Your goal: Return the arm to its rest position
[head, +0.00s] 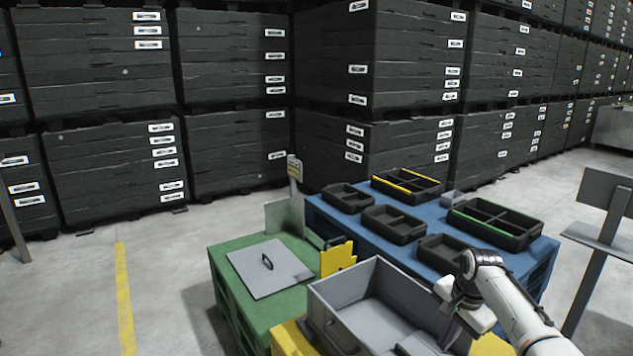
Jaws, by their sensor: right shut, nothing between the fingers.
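My right arm comes in from the lower right. Its gripper (447,335) points down at the right end of the open grey bin (345,285). The gripper is shut and I see nothing held in it. The fingertips are small and partly dark against the bin, so I cannot tell whether they touch its wall. My left gripper does not show.
A green stand (230,295) at left carries a grey lid plate (268,268) with a handle. A yellow bracket (338,258) stands beside it. A blue table (440,262) behind holds several black trays (393,224). Stacked black crates (235,60) line the back.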

